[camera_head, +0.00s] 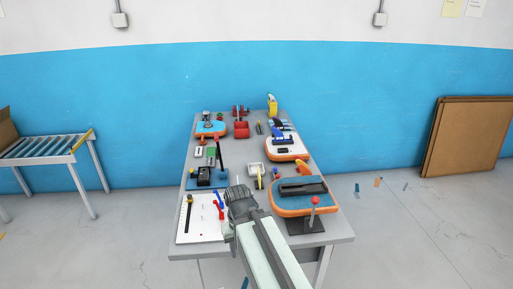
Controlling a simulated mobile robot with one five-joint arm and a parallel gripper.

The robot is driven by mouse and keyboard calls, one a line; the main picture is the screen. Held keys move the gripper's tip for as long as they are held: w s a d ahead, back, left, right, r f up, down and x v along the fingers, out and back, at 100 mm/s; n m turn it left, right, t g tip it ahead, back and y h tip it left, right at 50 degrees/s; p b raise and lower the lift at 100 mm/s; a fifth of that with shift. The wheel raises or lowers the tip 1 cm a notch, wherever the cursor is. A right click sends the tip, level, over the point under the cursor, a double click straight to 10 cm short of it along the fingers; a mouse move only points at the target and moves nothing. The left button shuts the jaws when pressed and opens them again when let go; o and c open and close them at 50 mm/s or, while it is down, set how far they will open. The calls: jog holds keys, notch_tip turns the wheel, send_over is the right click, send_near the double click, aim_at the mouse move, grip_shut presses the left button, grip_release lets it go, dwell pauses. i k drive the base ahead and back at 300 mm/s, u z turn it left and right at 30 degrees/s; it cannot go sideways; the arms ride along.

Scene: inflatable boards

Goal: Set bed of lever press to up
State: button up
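Two things with levers stand on the grey table, and I cannot tell for sure which is the lever press. One at the left has a blue base (207,183), a dark body and an upright black lever (220,154). The other, at the front right, is a dark plate (304,225) with a thin lever topped by a red ball (315,200). The position of a bed is too small to make out. My gripper (240,193) is over the front middle of the table, between the two, apparently touching neither. Its fingers are too small to read.
Orange-edged inflatable boards (287,148) lie along the table, one at front right (290,207) bearing a dark item. A white board (203,232) with tools lies front left. A red bin (241,130) stands farther back. A roller conveyor (45,148) stands left of the table.

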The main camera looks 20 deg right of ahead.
aim_at(191, 171)
jog(key=z, duration=0.15)
jog(key=i, duration=1)
jog(key=u, duration=0.05)
